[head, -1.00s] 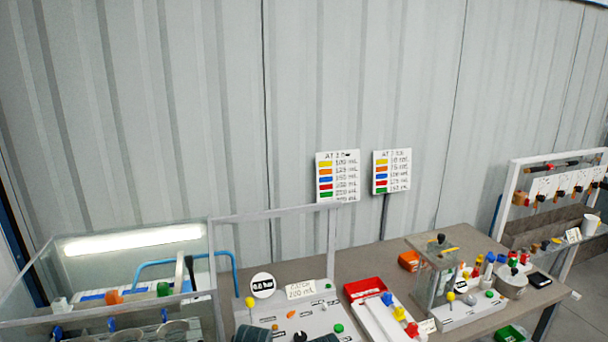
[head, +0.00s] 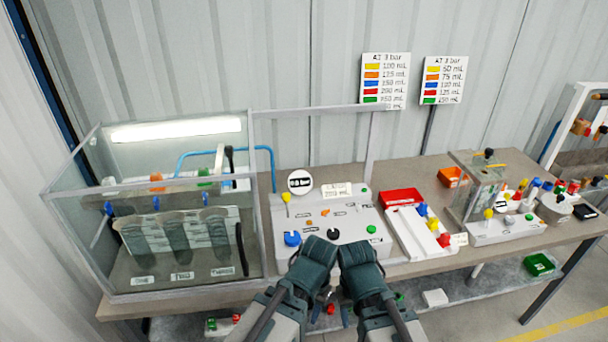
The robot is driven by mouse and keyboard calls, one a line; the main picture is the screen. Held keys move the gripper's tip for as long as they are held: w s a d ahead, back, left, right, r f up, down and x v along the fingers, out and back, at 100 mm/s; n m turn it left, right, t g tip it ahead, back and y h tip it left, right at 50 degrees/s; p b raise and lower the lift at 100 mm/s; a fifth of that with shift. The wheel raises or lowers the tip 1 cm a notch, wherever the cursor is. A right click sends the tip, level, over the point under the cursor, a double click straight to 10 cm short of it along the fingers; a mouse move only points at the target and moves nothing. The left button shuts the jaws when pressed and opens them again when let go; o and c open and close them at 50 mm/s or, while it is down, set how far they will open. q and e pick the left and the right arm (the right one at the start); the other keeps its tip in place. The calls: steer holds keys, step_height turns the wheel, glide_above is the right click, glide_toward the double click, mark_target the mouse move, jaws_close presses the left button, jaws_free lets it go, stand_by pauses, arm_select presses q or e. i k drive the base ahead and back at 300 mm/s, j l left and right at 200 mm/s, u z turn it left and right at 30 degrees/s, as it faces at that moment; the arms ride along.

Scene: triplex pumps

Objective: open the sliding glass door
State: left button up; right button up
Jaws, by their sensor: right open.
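The glass case (head: 183,205) stands at the left end of the bench, lit by a white tube inside. Its clear front pane has a thin black upright handle (head: 241,250) near its right edge, and the pane looks shut. A grey metal rail frame (head: 310,110) runs right from the case. My right gripper (head: 335,296) is open, low at the bottom middle and partly hidden by my arms. My left gripper is beside it, mostly hidden. Both are well right of the handle, apart from the glass.
A white panel (head: 345,205) with coloured knobs and a round sign sits right of the case. Further right are a red tray (head: 402,197), a small clear box (head: 478,185) and several coloured valves. A green bin (head: 538,264) sits on the lower shelf. Wall signs hang behind.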

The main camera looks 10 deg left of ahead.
mark_target(44, 196)
steer(key=u, duration=1.4)
